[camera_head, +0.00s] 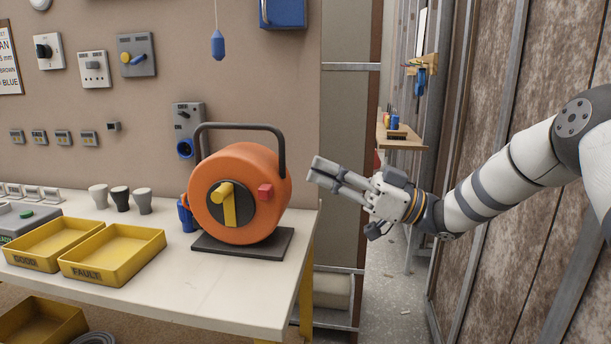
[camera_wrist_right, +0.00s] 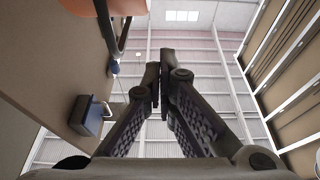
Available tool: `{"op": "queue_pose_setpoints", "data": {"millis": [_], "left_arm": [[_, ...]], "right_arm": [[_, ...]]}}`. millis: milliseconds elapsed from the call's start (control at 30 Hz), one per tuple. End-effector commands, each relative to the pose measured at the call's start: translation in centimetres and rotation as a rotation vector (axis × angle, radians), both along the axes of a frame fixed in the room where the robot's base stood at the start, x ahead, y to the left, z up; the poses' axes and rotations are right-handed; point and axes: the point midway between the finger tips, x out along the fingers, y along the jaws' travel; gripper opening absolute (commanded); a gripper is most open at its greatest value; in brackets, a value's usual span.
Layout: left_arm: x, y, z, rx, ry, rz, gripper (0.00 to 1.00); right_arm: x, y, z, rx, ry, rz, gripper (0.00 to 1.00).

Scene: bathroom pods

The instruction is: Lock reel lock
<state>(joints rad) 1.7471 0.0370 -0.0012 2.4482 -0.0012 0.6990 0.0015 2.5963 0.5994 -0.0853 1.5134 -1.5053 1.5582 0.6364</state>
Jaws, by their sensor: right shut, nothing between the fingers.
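An orange cable reel (camera_head: 245,170) stands upright on a dark base plate (camera_head: 244,244) on the workbench, under a dark carrying handle (camera_head: 281,140). Its front has a dark hub with a yellow crank (camera_head: 229,203) and a red square block (camera_head: 265,191) right of the hub. I cannot tell which part is the lock. My right gripper (camera_head: 314,169) is shut and empty, to the right of the reel and apart from it, past the bench's right end. In the wrist view its fingers (camera_wrist_right: 158,72) meet, with part of the orange reel (camera_wrist_right: 122,6) at the top left. My left gripper is not in view.
Two yellow trays, marked GOOD (camera_head: 45,265) and FAULT (camera_head: 77,270), sit on the bench (camera_head: 200,300) left of the reel. A wall panel with switches and sockets stands behind. A blue pendant (camera_head: 218,46) hangs above. A brown wall (camera_head: 545,200) rises at right.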

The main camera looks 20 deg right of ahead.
Motion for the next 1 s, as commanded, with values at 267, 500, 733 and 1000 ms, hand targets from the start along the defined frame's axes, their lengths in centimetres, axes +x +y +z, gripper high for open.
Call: {"op": "queue_pose_setpoints", "data": {"millis": [267, 500, 733, 1000], "left_arm": [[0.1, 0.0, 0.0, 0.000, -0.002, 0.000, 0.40], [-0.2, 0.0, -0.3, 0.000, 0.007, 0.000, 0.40], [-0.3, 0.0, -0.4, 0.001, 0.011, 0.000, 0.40], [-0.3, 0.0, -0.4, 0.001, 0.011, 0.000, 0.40]], "right_arm": [[3.2, 4.9, 2.1, 0.000, -0.001, 0.002, 0.00], [4.4, 6.5, 0.2, 0.002, 0.006, -0.001, 0.00], [4.4, 6.5, -1.3, 0.001, 0.001, -0.001, 0.00], [4.3, 6.5, -1.2, 0.001, 0.000, -0.001, 0.00]]}}
